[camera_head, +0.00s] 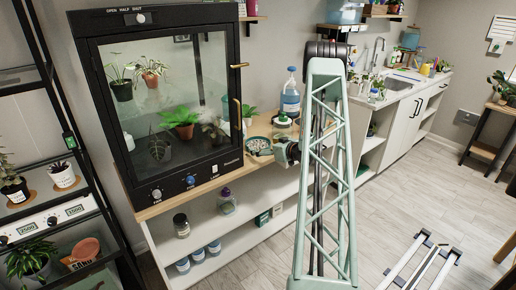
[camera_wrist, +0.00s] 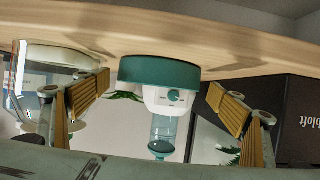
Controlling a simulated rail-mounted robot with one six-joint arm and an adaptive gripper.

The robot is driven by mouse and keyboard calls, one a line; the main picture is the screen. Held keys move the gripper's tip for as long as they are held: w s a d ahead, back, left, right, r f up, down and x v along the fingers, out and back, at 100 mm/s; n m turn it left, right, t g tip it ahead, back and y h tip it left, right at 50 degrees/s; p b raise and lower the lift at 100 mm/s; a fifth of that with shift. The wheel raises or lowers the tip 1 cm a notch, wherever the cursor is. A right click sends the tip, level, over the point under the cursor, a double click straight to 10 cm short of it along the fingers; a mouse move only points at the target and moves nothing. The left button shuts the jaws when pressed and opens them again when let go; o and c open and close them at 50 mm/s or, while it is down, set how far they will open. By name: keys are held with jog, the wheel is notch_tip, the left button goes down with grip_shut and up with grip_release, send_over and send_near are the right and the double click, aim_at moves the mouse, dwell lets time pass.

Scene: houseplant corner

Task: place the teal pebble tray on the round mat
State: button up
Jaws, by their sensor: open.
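The teal pebble tray (camera_head: 249,151) sits on the wooden counter, just right of the black plant cabinet, with pale pebbles in it. In the wrist view, which is upside down, the tray (camera_wrist: 158,72) shows edge-on as a teal disc against the counter. My gripper (camera_head: 285,153) is right of the tray in the head view, close to the counter. In the wrist view my gripper (camera_wrist: 160,108) is open, with one finger on each side of the tray in the picture and nothing visibly held. I cannot make out the round mat.
The black cabinet (camera_head: 163,95) with plants stands close left of the tray. A blue bottle (camera_head: 290,100) stands behind my arm. In the wrist view, a white device with a dial (camera_wrist: 165,98) is beyond the tray, and a glass vessel (camera_wrist: 40,80) is left of it.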

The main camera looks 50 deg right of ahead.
aim_at(258, 145)
jog(key=shift+b+x, duration=0.75)
jog(key=shift+x, duration=1.8)
jog(key=shift+c, duration=0.2)
jog(key=shift+r, duration=0.1)
jog(key=c, duration=0.8)
jog(key=shift+c, duration=0.2)
jog(key=shift+r+p, duration=0.5)
jog(key=shift+r, duration=0.95)
jog(key=s+a+r+p, duration=0.1)
jog(key=s+a, duration=0.3)
jog(key=s, duration=0.2)
jog(key=s+a+r+p, duration=0.1)
jog(key=s+a, duration=0.3)
jog(key=s, duration=0.3)
jog(key=shift+a+p, duration=0.3)
jog(key=shift+a, duration=0.05)
jog(key=shift+s, duration=0.15)
